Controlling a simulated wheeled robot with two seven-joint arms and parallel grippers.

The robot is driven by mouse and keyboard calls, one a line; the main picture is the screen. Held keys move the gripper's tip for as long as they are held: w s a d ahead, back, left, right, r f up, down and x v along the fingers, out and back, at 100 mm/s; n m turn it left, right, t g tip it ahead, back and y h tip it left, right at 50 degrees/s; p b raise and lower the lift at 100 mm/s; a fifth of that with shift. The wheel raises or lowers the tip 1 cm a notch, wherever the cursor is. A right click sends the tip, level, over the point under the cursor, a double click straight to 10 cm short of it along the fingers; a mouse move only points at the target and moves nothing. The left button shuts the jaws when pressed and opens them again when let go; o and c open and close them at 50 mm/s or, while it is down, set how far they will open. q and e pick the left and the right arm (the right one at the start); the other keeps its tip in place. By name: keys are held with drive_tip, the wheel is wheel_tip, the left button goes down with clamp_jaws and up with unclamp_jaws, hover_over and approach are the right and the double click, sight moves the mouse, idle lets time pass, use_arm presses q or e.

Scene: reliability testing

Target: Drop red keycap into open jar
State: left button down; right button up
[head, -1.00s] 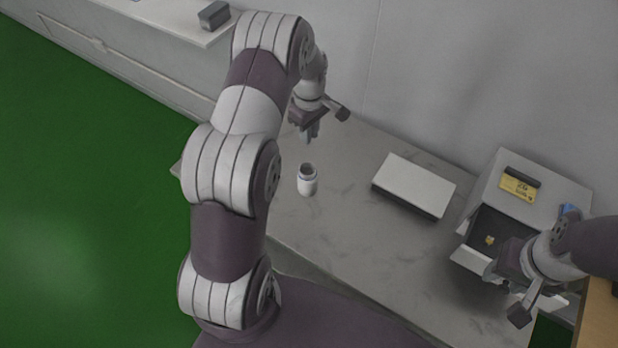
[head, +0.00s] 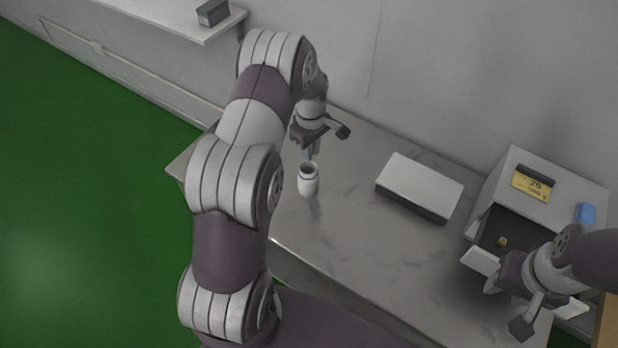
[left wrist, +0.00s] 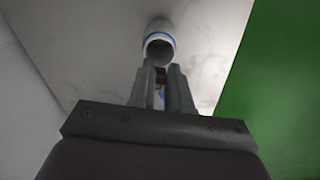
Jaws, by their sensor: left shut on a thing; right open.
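The white open jar (head: 308,181) stands upright on the grey table, with a dark mouth and a blue band near its rim. In the left wrist view the jar (left wrist: 159,42) is just beyond my fingertips. My left gripper (head: 311,155) points down just above the jar's mouth. In the head view the keycap is hidden. My right gripper (head: 507,303) is open at the right, by the open drawer; its fingertips are partly hidden.
A flat white-topped box (head: 419,186) lies on the table (head: 345,235) right of the jar. A grey cabinet (head: 565,190) has an open drawer (head: 490,232) with a small yellow thing (head: 502,241) inside. A yellow label and a blue block (head: 586,213) are on top.

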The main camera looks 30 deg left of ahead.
sight(308, 179)
use_arm(q)
drive_tip(key=shift+f+b, duration=0.9)
drive_tip(key=shift+f, duration=0.7)
drive_tip(key=shift+f+b, duration=0.4)
drive_tip(key=shift+f, duration=0.25)
drive_tip(key=c, duration=1)
unclamp_jaws()
